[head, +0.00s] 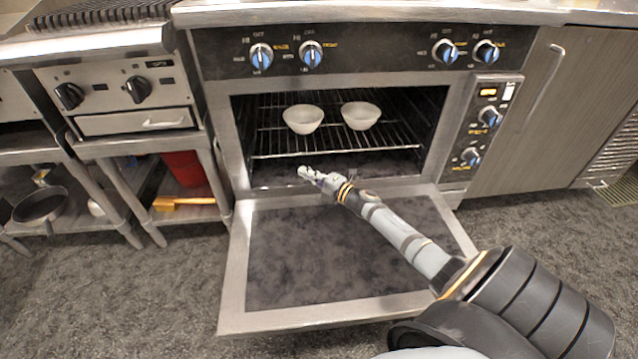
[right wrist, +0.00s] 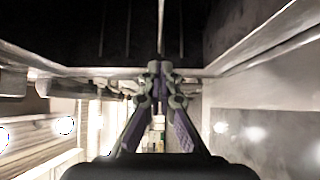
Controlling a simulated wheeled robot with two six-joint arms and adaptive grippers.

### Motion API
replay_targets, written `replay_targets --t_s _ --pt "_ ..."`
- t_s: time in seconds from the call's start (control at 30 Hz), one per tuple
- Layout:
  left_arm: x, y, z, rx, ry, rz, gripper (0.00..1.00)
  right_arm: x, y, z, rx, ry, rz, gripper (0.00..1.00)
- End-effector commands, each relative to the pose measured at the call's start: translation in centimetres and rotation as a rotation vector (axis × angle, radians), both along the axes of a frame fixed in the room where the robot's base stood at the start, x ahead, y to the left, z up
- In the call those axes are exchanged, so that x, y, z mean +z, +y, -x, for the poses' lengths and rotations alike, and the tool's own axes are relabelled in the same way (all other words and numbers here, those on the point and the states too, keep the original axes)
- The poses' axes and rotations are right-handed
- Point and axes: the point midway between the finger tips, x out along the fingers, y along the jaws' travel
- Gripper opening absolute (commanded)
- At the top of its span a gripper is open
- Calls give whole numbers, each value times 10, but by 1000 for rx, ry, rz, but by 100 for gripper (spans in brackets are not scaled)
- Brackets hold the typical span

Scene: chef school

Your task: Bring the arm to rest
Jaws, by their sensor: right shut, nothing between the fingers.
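My right gripper (head: 310,174) is at the mouth of the open oven, above the inner end of the lowered oven door (head: 232,285). It is shut and empty, and its closed fingers also show in the right wrist view (right wrist: 159,80). My right arm reaches in from the lower right, over the door. My left gripper is in neither view.
Two white bowls, a left one (head: 303,119) and a right one (head: 360,115), stand on the oven rack (head: 290,143). A steel shelf unit with a red container (head: 184,168) stands at the left. A grey cabinet (head: 575,100) stands at the right. The floor left of the door is clear.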

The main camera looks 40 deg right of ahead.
Motion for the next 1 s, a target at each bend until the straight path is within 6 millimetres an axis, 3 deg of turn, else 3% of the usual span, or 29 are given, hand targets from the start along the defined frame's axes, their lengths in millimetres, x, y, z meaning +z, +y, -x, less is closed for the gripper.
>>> replay_targets --t_s 0.1,0.3,0.77,0.87,1.0 --pt "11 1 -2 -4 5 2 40 2 -5 25 3 4 1 0" --pt "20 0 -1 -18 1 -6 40 1 -10 48 3 1 0 0" --pt "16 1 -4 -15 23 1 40 0 -7 51 4 0 -16 0" --pt "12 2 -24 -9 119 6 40 7 26 56 14 3 -137 0" --pt "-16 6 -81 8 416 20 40 44 109 78 29 18 -514 0"
